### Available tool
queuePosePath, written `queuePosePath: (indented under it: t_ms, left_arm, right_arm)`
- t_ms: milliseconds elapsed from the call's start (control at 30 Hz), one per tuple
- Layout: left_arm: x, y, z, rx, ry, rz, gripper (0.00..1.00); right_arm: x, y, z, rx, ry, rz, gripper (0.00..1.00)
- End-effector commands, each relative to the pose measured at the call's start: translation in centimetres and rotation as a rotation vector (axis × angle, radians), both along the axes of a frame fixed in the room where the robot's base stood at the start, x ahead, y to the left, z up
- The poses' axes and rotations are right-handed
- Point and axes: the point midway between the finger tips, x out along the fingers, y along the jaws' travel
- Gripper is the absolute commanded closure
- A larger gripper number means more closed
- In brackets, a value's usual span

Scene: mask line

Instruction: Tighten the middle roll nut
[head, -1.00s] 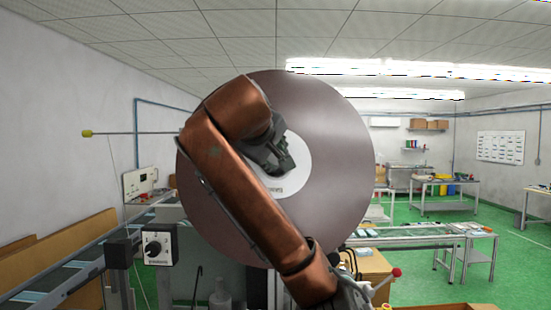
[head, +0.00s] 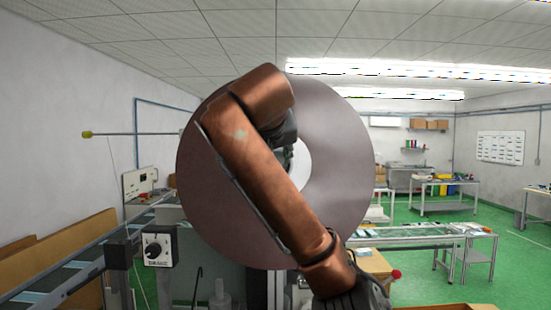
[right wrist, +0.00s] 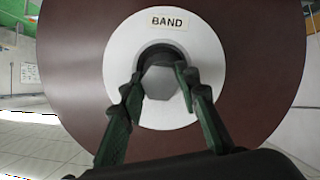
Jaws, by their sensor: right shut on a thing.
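A large brown roll (head: 340,130) faces me, upright, in the head view. It also fills much of the right wrist view (right wrist: 255,60). Its white hub (right wrist: 118,62) carries a "BAND" label (right wrist: 168,21). A grey hexagonal nut (right wrist: 160,86) sits at the hub's centre with a dark ring around its upper side. My right gripper (right wrist: 160,74) is shut on the nut, one dark green finger on each side. In the head view my right arm covers the nut and most of the hub. My left gripper is not in view.
A conveyor (head: 60,278) runs along the left. A red ball knob (head: 396,274) is at lower right. Tables (head: 440,237) and green floor lie behind on the right.

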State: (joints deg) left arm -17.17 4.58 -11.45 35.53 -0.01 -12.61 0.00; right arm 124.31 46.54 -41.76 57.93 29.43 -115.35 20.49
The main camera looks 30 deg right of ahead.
Motion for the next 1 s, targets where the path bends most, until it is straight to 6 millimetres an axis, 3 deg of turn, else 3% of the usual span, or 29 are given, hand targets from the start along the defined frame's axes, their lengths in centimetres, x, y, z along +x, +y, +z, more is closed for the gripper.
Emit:
queuePosePath:
  t_ms: [267, 400, 567, 700, 833, 1000]
  left_arm:
    - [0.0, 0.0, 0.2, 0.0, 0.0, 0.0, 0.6]
    - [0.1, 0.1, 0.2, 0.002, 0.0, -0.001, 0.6]
    - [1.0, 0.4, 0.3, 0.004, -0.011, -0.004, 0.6]
    - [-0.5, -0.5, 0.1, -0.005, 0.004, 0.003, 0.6]
    - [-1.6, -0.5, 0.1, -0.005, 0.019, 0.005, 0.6]
    - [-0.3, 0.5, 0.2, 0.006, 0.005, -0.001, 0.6]
  right_arm:
    - [-3.0, -3.1, 3.3, 0.216, -0.261, -0.152, 0.94]
    - [-4.8, -4.6, 4.3, 0.331, -0.364, -0.195, 1.0]
    - [-3.5, -3.4, 3.2, 0.308, -0.319, -0.181, 0.89]
    - [-2.2, -2.5, 2.4, 0.295, -0.292, -0.172, 0.79]
    - [-2.3, -2.9, 2.6, 0.301, -0.302, -0.175, 0.7]
    - [-2.8, -3.5, 3.0, 0.311, -0.318, -0.182, 0.59]
